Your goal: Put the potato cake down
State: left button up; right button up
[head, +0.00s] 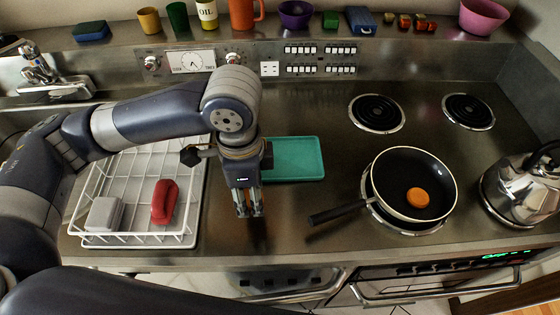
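The potato cake (418,198) looks like a small round orange disc. My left gripper (249,212) points down over the steel counter, left of the pan handle and well apart from the cake. Nothing shows between its fingers, which look close together; whether they are shut is unclear. My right gripper is not in view.
A teal tray (297,159) lies just behind my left gripper. A white dish rack (130,239) with a red item (164,202) is at the left. A kettle (525,188) stands right of the pan. Two empty coils (376,111) are behind. Cups and bowls line the back shelf.

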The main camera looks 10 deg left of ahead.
pick_arm(q)
jog(key=m, duration=0.1)
jog(key=d+m, duration=0.1)
jog(key=d+f+m, duration=0.1)
jog(key=shift+s, duration=0.25)
jog(key=shift+d+m+b, duration=0.25)
jog(key=shift+m+b, duration=0.1)
jog(key=shift+m, duration=0.55)
jog(key=p, duration=0.3)
send_near(281, 158)
jog(key=a+f, duration=0.1)
jog(key=s+a+f, duration=0.1)
jog(key=a, duration=0.2)
jog(key=shift+s+a+f, duration=0.25)
jog(key=shift+a+f, duration=0.1)
jog(key=shift+f, duration=0.05)
jog(key=shift+w+f, duration=0.1)
jog(key=shift+f, duration=0.05)
notch_tip(281, 158, down, 3)
jog(key=shift+r+p, duration=0.1)
jog(key=shift+p, duration=0.35)
jog(key=shift+f, duration=0.3)
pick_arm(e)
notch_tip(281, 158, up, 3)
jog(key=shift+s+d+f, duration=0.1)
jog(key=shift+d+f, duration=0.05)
pick_arm(q)
jog(key=o, duration=1)
jog(key=shift+f, duration=0.1)
jog(key=shift+c, duration=0.2)
